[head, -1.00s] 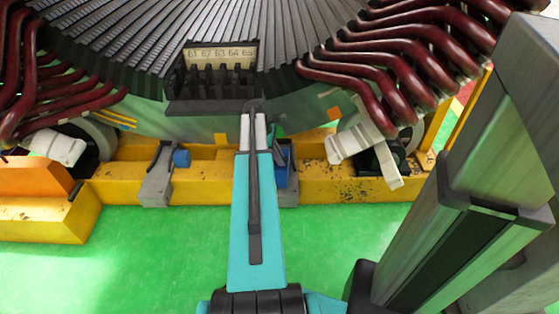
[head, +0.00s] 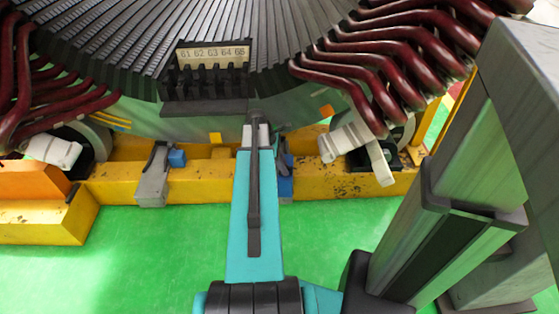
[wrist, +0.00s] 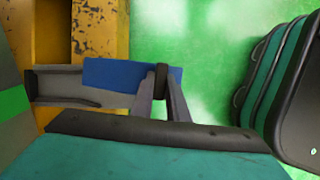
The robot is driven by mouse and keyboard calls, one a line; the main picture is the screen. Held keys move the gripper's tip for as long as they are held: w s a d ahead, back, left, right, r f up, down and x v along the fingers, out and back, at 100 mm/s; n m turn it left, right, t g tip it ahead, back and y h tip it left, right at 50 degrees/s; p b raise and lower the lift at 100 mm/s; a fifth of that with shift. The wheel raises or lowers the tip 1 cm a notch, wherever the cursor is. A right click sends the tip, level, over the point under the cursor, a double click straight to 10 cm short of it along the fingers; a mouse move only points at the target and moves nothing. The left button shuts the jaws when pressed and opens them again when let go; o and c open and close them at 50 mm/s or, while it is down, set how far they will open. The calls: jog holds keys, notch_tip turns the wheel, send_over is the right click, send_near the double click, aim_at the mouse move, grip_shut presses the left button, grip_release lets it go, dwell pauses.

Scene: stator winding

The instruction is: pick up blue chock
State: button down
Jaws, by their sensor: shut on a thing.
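My teal gripper (head: 256,135) reaches forward over the yellow beam, its pale fingers close together. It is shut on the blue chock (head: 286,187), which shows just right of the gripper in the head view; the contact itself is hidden. I cannot tell whether the chock is clear of the bracket. A second blue chock (head: 177,158) sits by the left grey bracket (head: 152,185).
The yellow beam (head: 225,185) runs across under the large stator (head: 190,120). Dark red coil ends (head: 365,75) overhang at both sides. A white clamp (head: 345,143) is at right, an orange block (head: 35,180) at left. The green floor (head: 130,255) in front is clear.

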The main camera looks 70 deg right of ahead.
jog(key=s+a+p, duration=0.1)
jog(key=s+a, duration=0.3)
jog(key=shift+s+a+r, duration=0.35)
jog(key=shift+s+a, duration=0.05)
dwell(0.6)
